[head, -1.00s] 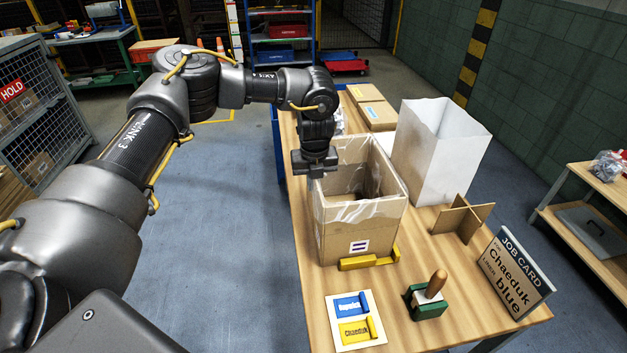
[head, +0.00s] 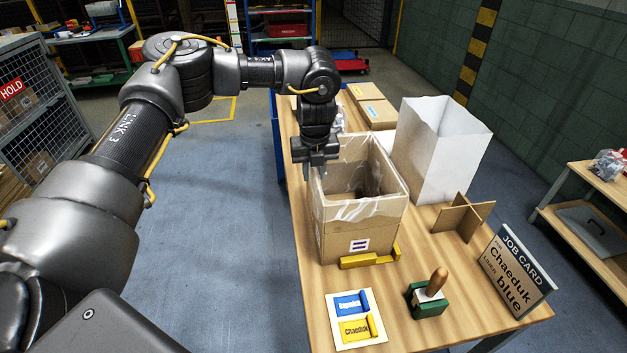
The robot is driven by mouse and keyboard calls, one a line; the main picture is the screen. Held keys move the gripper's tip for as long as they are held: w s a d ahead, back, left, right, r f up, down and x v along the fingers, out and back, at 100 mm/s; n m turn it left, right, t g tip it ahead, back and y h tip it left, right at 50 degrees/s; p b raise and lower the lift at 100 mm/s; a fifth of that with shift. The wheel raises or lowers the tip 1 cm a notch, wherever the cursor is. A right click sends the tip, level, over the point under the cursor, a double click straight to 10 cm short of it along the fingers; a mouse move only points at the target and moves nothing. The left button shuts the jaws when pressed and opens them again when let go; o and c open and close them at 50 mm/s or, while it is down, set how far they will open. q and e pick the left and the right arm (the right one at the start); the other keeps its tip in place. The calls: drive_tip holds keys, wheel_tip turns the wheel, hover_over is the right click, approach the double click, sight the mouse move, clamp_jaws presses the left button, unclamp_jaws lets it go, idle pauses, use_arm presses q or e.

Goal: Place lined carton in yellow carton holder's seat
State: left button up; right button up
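The open brown carton (head: 340,226) with a clear plastic liner stands upright on the wooden table, a blue-marked label on its front. The yellow holder (head: 362,262) shows as a low corner along the carton's front and right base; the carton stands right behind it. The rest of the holder is hidden, so I cannot tell if the carton is fully down in its seat. My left gripper (head: 315,172) is at the carton's back left rim, fingers apart, pointing down, and appears clear of the wall. My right gripper is out of view.
A tall white bag-like liner (head: 445,150), a cardboard divider (head: 462,218), a stamp (head: 430,298) and a job card (head: 513,273) stand to the right. A blue-and-yellow card (head: 355,320) lies in front. Flat boxes (head: 372,108) lie behind.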

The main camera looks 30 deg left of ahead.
use_arm(q)
drive_tip(key=r, duration=0.6)
drive_tip(key=s+r, duration=0.1)
drive_tip(key=r, duration=0.1)
drive_tip(key=shift+d+r, duration=0.35)
drive_tip(key=shift+r, duration=0.05)
